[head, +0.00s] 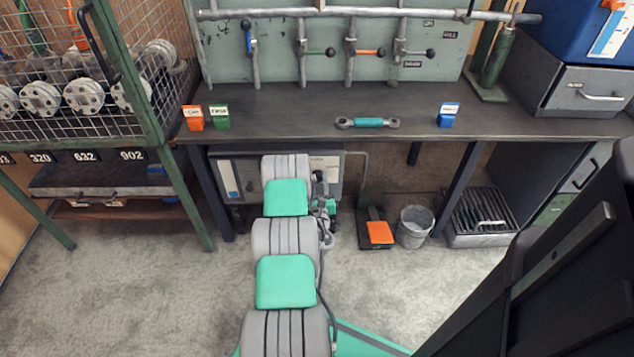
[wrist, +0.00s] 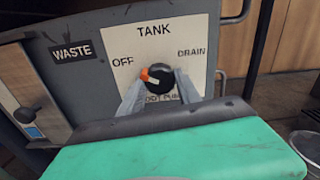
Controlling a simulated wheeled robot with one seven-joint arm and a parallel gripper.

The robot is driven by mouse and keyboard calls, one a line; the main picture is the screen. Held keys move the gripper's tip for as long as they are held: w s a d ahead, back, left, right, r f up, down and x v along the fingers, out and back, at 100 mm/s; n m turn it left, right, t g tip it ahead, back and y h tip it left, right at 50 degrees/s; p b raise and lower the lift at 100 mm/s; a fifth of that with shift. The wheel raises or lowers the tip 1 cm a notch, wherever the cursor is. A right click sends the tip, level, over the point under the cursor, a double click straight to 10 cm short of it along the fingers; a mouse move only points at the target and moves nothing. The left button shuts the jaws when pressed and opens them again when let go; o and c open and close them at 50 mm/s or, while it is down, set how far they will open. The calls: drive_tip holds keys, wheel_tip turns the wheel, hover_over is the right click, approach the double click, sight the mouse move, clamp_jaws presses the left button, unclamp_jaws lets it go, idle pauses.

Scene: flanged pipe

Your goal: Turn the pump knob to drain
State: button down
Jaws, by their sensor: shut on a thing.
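The black pump knob (wrist: 158,92) with an orange pointer mark sits on a white dial plate (wrist: 190,32) in the wrist view. The plate reads TANK at the top, OFF at the left and DRAIN at the right; a lower label is partly hidden. The orange mark points up and left, toward OFF. My gripper (wrist: 161,86) is shut on the knob, with one grey finger on each side. In the head view the grey pump cabinet (head: 232,172) stands under the bench, and my arm hides the knob and gripper.
The dark bench (head: 290,110) overhangs the cabinet. A WASTE label (wrist: 73,52) is left of the dial. An orange pedal (head: 380,232) and a grey bucket (head: 414,227) stand on the floor to the right. A wire-mesh rack (head: 90,110) stands at the left.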

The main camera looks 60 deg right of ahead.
drive_tip(key=shift+m, duration=0.3)
drive_tip(key=m, duration=1.1)
drive_tip(key=shift+m, duration=0.3)
drive_tip(key=m, duration=0.6)
drive_tip(key=shift+p, duration=0.3)
drive_tip(key=m, duration=0.5)
drive_tip(key=shift+m, duration=0.4)
drive_tip(key=c, duration=0.8)
unclamp_jaws()
drive_tip(key=shift+c, duration=0.2)
